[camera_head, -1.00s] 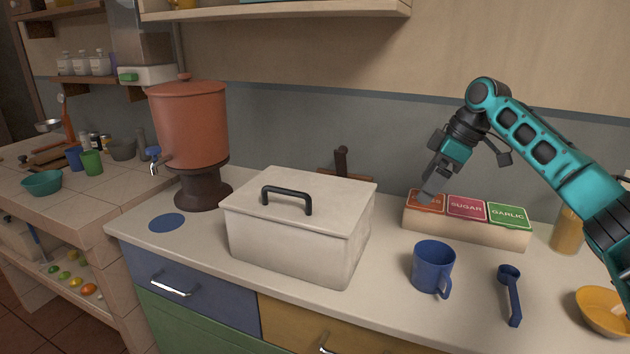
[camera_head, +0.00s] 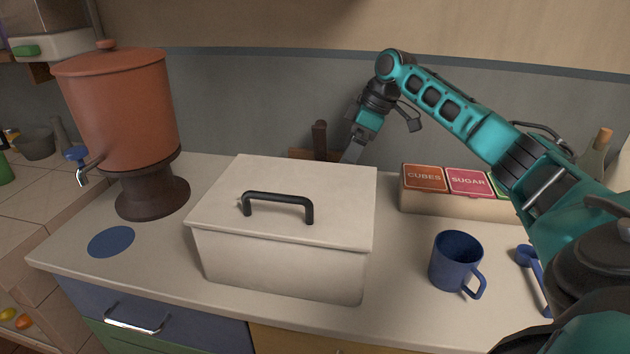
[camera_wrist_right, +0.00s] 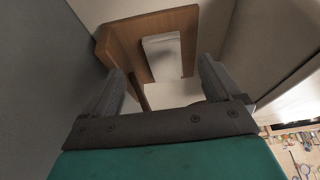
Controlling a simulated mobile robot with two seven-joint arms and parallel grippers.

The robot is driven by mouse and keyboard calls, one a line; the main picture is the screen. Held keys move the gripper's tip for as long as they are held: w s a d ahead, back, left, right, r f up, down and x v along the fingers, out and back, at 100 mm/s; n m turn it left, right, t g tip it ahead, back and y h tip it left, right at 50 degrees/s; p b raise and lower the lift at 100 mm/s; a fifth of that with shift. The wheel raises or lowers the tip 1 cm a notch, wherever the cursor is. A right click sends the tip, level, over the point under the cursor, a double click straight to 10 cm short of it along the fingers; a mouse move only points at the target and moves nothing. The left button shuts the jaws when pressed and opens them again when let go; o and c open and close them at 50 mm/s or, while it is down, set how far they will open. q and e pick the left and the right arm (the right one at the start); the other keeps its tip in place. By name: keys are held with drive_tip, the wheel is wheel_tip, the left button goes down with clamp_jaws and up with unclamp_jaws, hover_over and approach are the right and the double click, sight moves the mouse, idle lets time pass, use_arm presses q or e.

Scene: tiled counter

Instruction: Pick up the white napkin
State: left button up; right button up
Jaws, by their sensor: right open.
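The white napkin (camera_wrist_right: 162,55) shows in the right wrist view as a pale, narrow rectangle on a brown wooden holder (camera_wrist_right: 118,38). In the head view, part of the wooden holder (camera_head: 299,154) and a dark upright post (camera_head: 319,138) show behind the white lidded box; I cannot make out the napkin there. My right gripper (camera_head: 352,153) points down just right of the holder, behind the box. In the wrist view its two fingers (camera_wrist_right: 160,75) are apart with nothing between them, and the napkin lies beyond them. My left gripper is not in view.
The white box (camera_head: 280,255) with a black handle stands in front of the holder. A labelled container row (camera_head: 460,205), a blue mug (camera_head: 456,260) and a blue scoop (camera_head: 530,262) are on the right. An orange dispenser (camera_head: 125,110) and a blue disc (camera_head: 111,242) are on the left.

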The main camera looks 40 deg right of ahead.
drive_tip(key=x, duration=0.7)
drive_tip(key=shift+w+a, duration=0.15)
drive_tip(key=shift+a, duration=0.2)
drive_tip(key=c, duration=1.1)
